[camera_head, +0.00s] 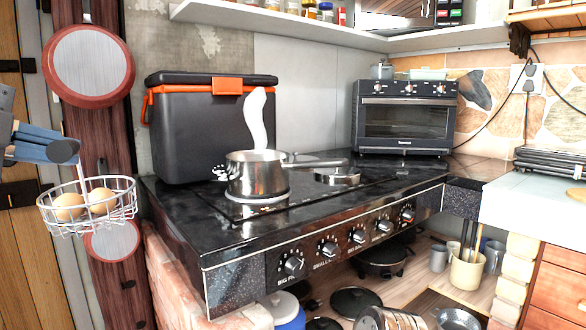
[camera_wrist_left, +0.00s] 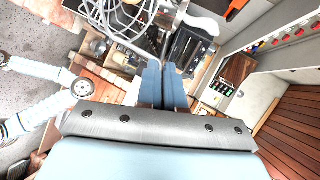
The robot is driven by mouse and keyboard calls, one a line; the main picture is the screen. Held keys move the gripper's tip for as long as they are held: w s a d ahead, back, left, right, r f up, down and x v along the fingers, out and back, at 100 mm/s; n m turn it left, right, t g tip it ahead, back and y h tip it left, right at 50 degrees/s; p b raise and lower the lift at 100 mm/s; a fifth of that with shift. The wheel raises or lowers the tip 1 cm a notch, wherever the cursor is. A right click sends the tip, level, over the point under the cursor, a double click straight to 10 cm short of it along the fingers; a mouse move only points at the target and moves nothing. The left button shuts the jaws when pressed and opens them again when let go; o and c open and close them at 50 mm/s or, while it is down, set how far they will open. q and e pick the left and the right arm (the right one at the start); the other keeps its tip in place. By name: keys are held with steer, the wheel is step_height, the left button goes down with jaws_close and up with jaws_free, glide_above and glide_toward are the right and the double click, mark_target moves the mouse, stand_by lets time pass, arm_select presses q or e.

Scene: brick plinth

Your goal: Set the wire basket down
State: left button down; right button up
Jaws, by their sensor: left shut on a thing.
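The wire basket (camera_head: 87,217) is a round white wire bowl holding two brown eggs (camera_head: 68,206). It hangs in the air at the left of the head view, left of the black cooktop and apart from it. My left gripper (camera_head: 70,152) is above it, shut on its thin upright handle. In the left wrist view the blue fingers of this gripper (camera_wrist_left: 163,72) are together, and the basket's wires (camera_wrist_left: 118,22) show at the top. The exact grip point is hard to see.
A toaster oven (camera_head: 404,118) stands at the back right. Bare cooktop lies at the front left. Red pans (camera_head: 88,65) hang on the left.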

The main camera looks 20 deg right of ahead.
arm_select(q)
steer(key=w+a+f+n+t+y, duration=0.1)
steer(key=w+f, duration=0.4)
steer(key=f, duration=1.1)
steer(key=w+a+f+n+t+y, duration=0.1)
steer(key=w+a+f+n+y, duration=0.2)
steer(key=f, duration=1.4)
steer(key=w+a+f+n+t+y, duration=0.1)
steer(key=w+a+f+n+y, duration=0.2)
steer(key=f, duration=1.4)
steer(key=w+n+y, duration=0.1)
steer(key=w, duration=0.3)
steer(key=shift+w+f+y, duration=0.15)
steer(key=shift+w+y, duration=0.25)
